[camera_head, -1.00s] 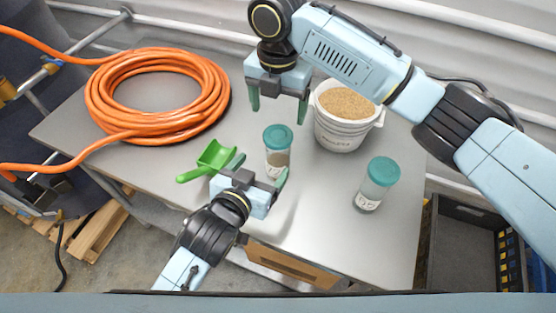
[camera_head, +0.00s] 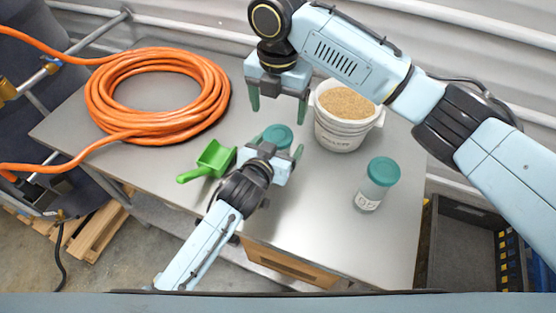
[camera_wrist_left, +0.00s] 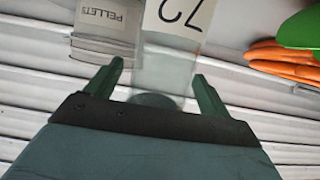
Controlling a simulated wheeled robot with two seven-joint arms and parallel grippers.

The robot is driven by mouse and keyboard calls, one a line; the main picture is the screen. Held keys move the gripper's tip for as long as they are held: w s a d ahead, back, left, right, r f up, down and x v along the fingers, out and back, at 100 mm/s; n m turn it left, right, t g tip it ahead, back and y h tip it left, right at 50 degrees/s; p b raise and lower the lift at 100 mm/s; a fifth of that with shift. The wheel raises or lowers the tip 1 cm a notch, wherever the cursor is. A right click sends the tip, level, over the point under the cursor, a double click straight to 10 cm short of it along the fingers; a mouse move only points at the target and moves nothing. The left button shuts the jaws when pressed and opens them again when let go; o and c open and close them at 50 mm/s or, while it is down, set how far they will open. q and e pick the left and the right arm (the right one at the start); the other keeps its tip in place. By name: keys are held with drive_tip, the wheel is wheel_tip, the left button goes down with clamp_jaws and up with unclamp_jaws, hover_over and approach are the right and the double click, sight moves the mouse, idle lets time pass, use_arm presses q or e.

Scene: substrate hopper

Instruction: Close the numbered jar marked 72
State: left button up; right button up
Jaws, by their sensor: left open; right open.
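A clear jar with a teal lid (camera_head: 278,137) stands on the grey table; its body is hidden behind my left gripper in the head view. In the left wrist view the jar marked 72 (camera_wrist_left: 180,45) shows upside down in the picture, in front of and partly between my fingers. The lid rests on top; I cannot tell whether it is tight. My left gripper (camera_head: 276,150) is open at the near side of this jar, and also shows open in the wrist view (camera_wrist_left: 157,82). My right gripper (camera_head: 278,102) is open and empty, above and behind the jar.
A white bucket (camera_head: 338,136) of tan pellets stands behind. A green scoop (camera_head: 213,158) lies to the left, near an orange hose coil (camera_head: 100,100). The table's front centre is clear.

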sight(278, 134)
use_arm(q)
clamp_jaws()
use_arm(e)
drive_tip(key=shift+r+m, duration=0.2)
drive_tip(key=shift+m, duration=0.6)
drive_tip(key=m, duration=0.3)
drive_tip(key=shift+f, duration=3.95)
